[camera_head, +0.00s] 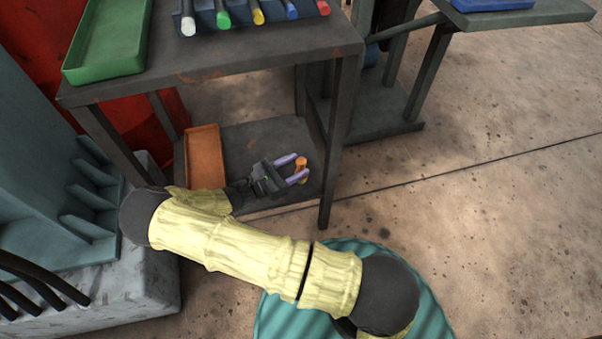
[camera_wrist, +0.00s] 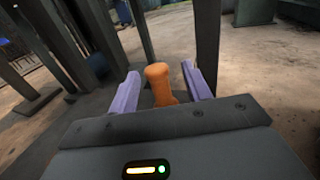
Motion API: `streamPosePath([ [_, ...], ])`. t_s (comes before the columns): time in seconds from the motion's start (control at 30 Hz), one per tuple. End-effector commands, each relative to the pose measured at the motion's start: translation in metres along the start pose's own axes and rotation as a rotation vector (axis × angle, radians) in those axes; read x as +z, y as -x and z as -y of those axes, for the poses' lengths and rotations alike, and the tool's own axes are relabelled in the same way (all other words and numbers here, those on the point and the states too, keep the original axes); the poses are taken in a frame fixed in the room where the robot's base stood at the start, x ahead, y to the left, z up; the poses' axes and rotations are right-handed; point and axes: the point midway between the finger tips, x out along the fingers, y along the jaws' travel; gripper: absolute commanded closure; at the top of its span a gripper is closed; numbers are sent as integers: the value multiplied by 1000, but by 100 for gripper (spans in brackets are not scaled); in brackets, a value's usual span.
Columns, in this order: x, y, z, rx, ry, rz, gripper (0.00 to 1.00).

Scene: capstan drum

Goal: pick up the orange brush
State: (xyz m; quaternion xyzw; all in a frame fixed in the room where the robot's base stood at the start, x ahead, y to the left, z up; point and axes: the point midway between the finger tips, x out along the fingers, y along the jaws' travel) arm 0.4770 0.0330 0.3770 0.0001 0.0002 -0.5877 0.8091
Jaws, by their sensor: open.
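The orange brush (camera_head: 301,165) stands upright on the lower shelf of the grey metal table, near its right front leg. It also shows in the wrist view (camera_wrist: 160,84), where its rounded top and neck are visible and its lower part is hidden behind my gripper's body. My gripper (camera_head: 298,168) is open, with its two pale purple fingers reaching in over the lower shelf. In the wrist view the brush is between the two fingers (camera_wrist: 158,88), with a gap showing on each side.
An orange tray (camera_head: 205,160) lies on the lower shelf to the left. The upper shelf (camera_head: 290,50) overhangs it, carrying a green tray (camera_head: 105,45) and a rack of several coloured-ended rods (camera_head: 240,18). A table leg (camera_head: 338,140) stands close right of the brush.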

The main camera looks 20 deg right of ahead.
Motion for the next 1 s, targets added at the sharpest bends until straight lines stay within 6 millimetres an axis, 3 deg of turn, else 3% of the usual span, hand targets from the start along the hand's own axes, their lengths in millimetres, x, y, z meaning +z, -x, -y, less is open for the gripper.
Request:
streamPosePath([
  [0.4,-5,-48,-4,-3,0,1,51],
  [0.97,-2,-51,-4,-4,0,1,51],
  [1.0,-2,-51,-4,-3,0,1,55],
])
